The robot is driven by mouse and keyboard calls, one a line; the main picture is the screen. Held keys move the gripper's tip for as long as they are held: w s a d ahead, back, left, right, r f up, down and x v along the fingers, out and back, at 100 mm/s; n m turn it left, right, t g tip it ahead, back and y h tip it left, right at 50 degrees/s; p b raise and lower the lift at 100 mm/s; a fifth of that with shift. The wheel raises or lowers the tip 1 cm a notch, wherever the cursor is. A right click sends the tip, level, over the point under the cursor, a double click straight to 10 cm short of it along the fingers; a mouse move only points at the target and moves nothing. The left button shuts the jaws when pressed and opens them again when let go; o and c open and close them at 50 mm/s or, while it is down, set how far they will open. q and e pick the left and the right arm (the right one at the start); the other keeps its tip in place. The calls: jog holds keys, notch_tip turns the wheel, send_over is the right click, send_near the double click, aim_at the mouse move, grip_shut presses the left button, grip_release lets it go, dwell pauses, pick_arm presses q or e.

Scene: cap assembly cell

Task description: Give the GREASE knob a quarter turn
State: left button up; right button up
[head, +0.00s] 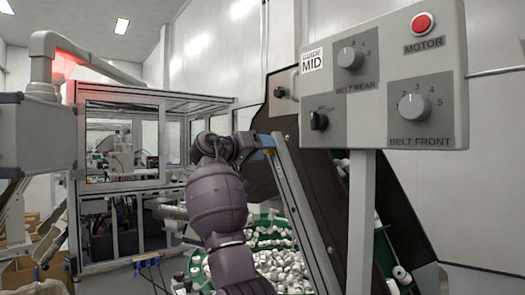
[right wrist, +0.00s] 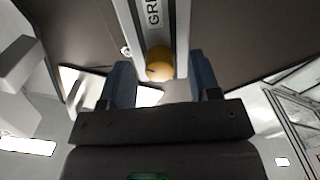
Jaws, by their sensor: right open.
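The GREASE knob (right wrist: 160,64) is a round yellow-orange knob with a small dark mark. In the right wrist view it sits at the end of a pale grey bar under a partly cut-off label (right wrist: 153,12) reading "GR". My right gripper (right wrist: 161,72) is open, with one blue finger on each side of the knob and a gap on both sides. In the head view my right gripper (head: 264,143) is at the upper end of a slanted grey rail, and the knob cannot be made out there. My left gripper is not in view.
A grey control panel (head: 377,118) on a post stands at the right, with MOTOR button (head: 422,23), BELT REAR knob (head: 350,57) and BELT FRONT knob (head: 414,106). A glazed machine cell (head: 130,105) stands at left.

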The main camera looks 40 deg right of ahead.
jog(key=w+a+b, duration=0.1)
jog(key=a, duration=0.9)
jog(key=shift+a, duration=0.25)
jog(key=shift+w, duration=0.1)
